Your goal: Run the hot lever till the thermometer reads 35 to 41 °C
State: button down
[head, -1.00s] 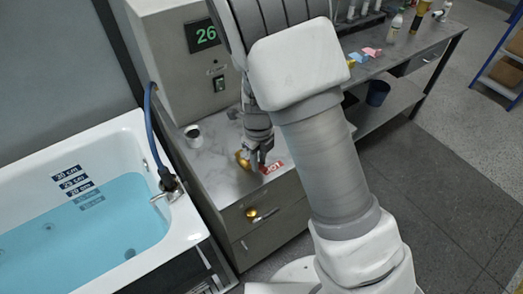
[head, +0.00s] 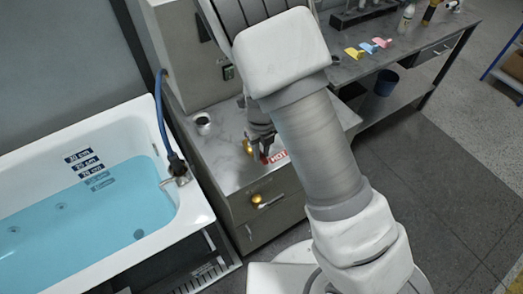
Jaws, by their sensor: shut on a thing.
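My gripper (head: 262,154) reaches down to the steel counter top beside the tub. It is shut on what looks like the hot lever, next to the red HOT label (head: 279,156). The fingers hide most of the lever, so its angle cannot be told. A brass knob (head: 247,147) shows just left of the fingers. The thermometer display is almost wholly hidden behind my arm, and no reading shows now. The bathtub (head: 195,205) at the left holds blue water (head: 100,225) with depth marks on its inner wall.
A blue hose (head: 163,115) runs to a fitting on the tub's rim. A brass handle (head: 258,200) sits on the cabinet front. Coloured notes (head: 367,48) lie on the bench behind, and a blue bin (head: 386,82) stands below.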

aim_at(261, 156)
jog(key=c, duration=0.7)
grip_release()
jog(key=shift+r, duration=0.1)
notch_tip(261, 156, up, 17)
jog(key=shift+r+p, duration=0.15)
jog(key=shift+p, duration=0.8)
